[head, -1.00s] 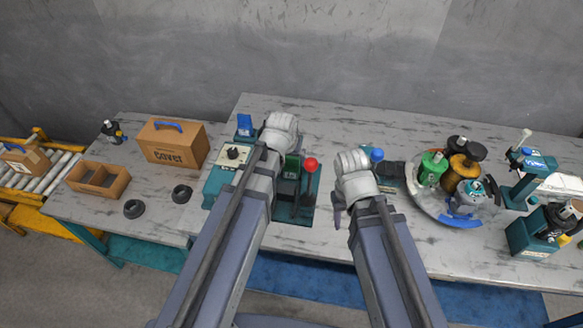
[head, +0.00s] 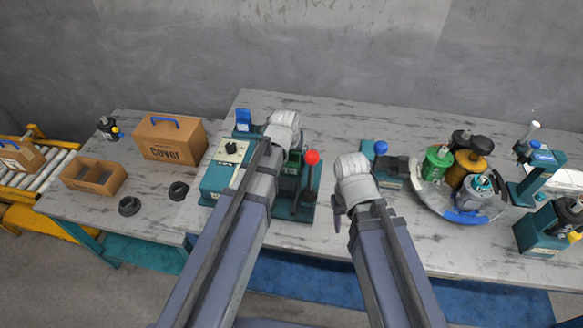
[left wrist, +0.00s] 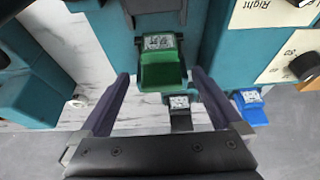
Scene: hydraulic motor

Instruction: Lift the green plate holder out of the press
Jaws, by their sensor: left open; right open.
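The green plate holder (left wrist: 162,68) sits in the teal press (left wrist: 213,45), with a small label on its face. In the head view the green plate holder (head: 294,156) is partly covered by my left arm. My left gripper (left wrist: 161,76) is open, with one finger on either side of the holder's near end in the left wrist view. I cannot tell whether the fingers touch it. In the head view my left wrist hangs over the press (head: 222,178), and its fingers are hidden. My right gripper (head: 338,212) is open and apart from the press, to its right.
A red-knobbed lever (head: 311,158) stands at the press's right side, close to my left gripper. A blue part (left wrist: 251,107) lies beside it in the wrist view. A round tray (head: 430,200) with motor parts stands right; a Cover box (head: 170,141) stands left.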

